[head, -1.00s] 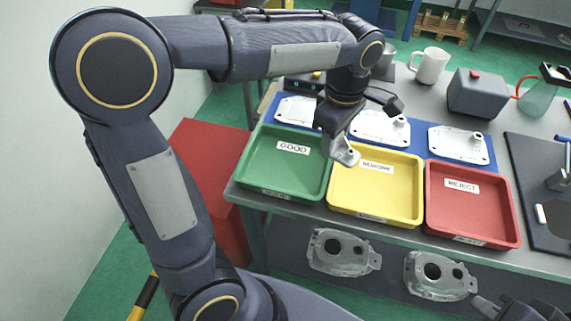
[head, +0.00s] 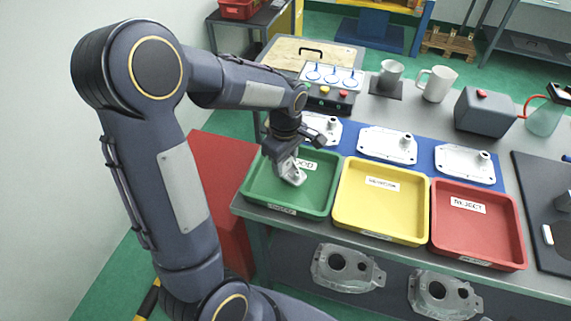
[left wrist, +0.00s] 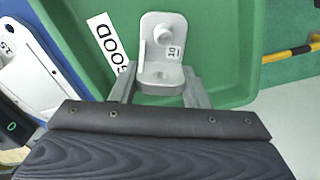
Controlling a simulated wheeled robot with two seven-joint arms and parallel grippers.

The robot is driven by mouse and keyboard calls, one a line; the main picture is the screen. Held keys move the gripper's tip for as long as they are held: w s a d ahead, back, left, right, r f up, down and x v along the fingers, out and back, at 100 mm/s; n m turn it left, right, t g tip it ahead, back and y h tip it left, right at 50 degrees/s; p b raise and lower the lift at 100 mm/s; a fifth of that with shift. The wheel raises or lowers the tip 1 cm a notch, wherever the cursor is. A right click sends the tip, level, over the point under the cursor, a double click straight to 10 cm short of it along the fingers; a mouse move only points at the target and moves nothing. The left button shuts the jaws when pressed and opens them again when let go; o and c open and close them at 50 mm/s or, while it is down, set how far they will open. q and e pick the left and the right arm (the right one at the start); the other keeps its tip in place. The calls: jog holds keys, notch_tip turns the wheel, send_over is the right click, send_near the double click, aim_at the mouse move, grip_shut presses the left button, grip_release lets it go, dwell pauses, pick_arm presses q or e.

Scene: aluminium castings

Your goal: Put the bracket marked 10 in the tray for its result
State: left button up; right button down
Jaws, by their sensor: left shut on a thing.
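The bracket marked 10 (left wrist: 162,58) is a small light-grey angled casting with a round boss and a "10" label. My left gripper (left wrist: 158,92) is shut on it. In the head view the left gripper (head: 287,163) holds the bracket (head: 291,172) over the green tray marked GOOD (head: 262,197). I cannot tell whether the bracket touches the tray floor. The yellow tray (head: 381,232), with a label hard to read, is to its right, and the red REJECT tray (head: 476,256) is further right. All three trays look empty otherwise. My right gripper is not in view.
Flat castings (head: 388,143) lie on a blue mat (head: 425,161) behind the trays. A button box (head: 330,98), a white mug (head: 437,83) and a grey box (head: 487,110) stand further back. A black mat (head: 545,190) is at right. Housings (head: 347,267) lie on the shelf below.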

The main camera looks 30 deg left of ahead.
pick_arm(q)
jog(key=shift+f, duration=0.8)
jog(key=shift+f, duration=0.2)
jog(key=o, duration=1)
